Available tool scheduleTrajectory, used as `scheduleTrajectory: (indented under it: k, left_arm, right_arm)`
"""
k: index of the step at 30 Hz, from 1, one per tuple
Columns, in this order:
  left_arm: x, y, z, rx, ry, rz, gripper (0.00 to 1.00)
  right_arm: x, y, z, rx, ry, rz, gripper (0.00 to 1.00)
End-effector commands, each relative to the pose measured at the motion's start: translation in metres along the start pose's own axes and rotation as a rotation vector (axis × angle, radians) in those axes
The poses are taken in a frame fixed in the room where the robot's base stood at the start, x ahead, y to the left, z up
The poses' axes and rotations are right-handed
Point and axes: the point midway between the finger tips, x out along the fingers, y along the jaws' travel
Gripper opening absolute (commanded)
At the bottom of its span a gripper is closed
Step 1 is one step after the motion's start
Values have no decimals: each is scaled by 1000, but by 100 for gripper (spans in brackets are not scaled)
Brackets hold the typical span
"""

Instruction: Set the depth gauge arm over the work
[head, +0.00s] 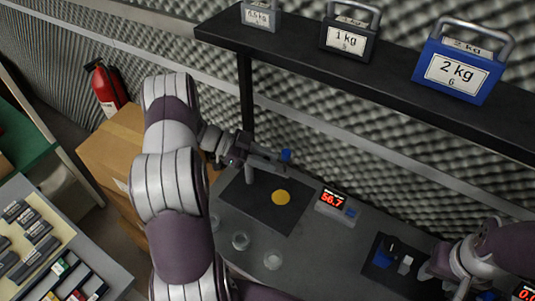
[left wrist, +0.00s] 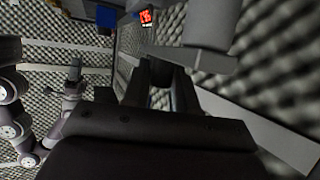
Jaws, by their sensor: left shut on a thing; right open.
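A grey upright post (head: 249,173) stands on a dark mat, with a dark horizontal arm and a blue tip (head: 286,155) at its top; this looks like the depth gauge. In the left wrist view my left gripper's dark fingers (left wrist: 172,85) show beside a grey bar (left wrist: 210,50). My right gripper (head: 428,270) is open by the second mat.
A display (head: 332,201) reads 56.7 beside the first mat (head: 250,205). Clear round pieces (head: 240,241) lie in front. A second dark mat (head: 377,277) holds a blue piece (head: 383,257). A black shelf (head: 400,97) with labelled weights (head: 347,40) runs above the bench.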

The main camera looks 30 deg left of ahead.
Motion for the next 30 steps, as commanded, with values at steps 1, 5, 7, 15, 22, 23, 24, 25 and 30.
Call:
scheduleTrajectory:
  k: [1, 5, 7, 15, 22, 23, 24, 25, 30]
  left_arm:
    - [0, 1, 0, 11, -1, 23, 0]
    - [-1, 4, 1, 32, 0, 76, 0]
    - [-1, 5, 1, 42, -1, 97, 0]
    - [-2, 8, 1, 57, 1, 137, 0]
    - [-2, 8, 1, 58, 1, 140, 0]
    - [-2, 8, 1, 58, 1, 140, 0]
    - [-2, 8, 1, 58, 1, 140, 0]
    - [-2, 8, 1, 57, 1, 140, 0]
    - [-2, 8, 1, 57, 1, 139, 48]
  right_arm:
    - [0, 0, 0, 0, 0, 0, 43]
    - [1, 0, 0, 0, 0, 0, 43]
    - [1, 0, 0, 0, 0, 0, 43]
    - [1, 0, 0, 0, 0, 0, 43]
    - [1, 0, 0, 0, 0, 0, 43]
    - [1, 0, 0, 0, 0, 0, 43]
    - [1, 0, 0, 0, 0, 0, 43]
    - [1, 0, 0, 0, 0, 0, 43]
    - [1, 0, 0, 0, 0, 0, 43]
